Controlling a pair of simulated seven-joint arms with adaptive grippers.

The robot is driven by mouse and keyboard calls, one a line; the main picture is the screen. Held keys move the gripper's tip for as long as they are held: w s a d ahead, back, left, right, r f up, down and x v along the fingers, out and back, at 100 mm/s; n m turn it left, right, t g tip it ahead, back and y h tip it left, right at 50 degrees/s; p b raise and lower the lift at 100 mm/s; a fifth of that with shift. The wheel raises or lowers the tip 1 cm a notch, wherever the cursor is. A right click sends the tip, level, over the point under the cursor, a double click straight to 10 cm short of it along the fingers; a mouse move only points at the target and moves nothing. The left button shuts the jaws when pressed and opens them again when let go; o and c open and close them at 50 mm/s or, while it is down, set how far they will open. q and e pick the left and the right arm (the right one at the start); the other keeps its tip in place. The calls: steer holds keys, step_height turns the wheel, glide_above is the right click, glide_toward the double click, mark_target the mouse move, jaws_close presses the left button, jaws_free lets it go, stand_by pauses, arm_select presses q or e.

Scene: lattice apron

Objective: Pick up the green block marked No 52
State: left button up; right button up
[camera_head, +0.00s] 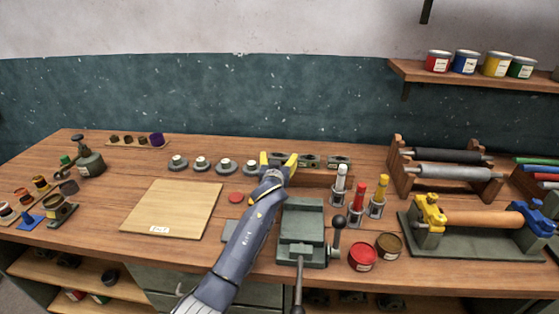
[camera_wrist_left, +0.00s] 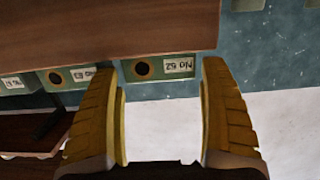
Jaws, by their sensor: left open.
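The green block marked No 52 (camera_wrist_left: 155,70) shows in the left wrist view, with its label upside down and a dark round hole beside the label. It lies ahead of my left gripper (camera_wrist_left: 162,78), between the two yellow fingertips as seen in that view. My left gripper (camera_head: 279,159) is open at the back of the bench in the head view, with nothing visibly held. In the head view the arm and fingers largely hide the block. Whether the fingers touch it I cannot tell. My right gripper is not in view.
Similar green blocks (camera_head: 309,161) (camera_head: 339,163) stand to the right in a row. Small round-topped items (camera_head: 202,163) stand to the left.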

arm_select(q)
steer(key=shift+x, duration=0.85)
steer(key=shift+c, duration=0.4)
steer(key=c, duration=1.1)
steer(key=shift+r, duration=0.15)
steer(key=shift+c, duration=0.3)
steer(key=shift+r, duration=0.1)
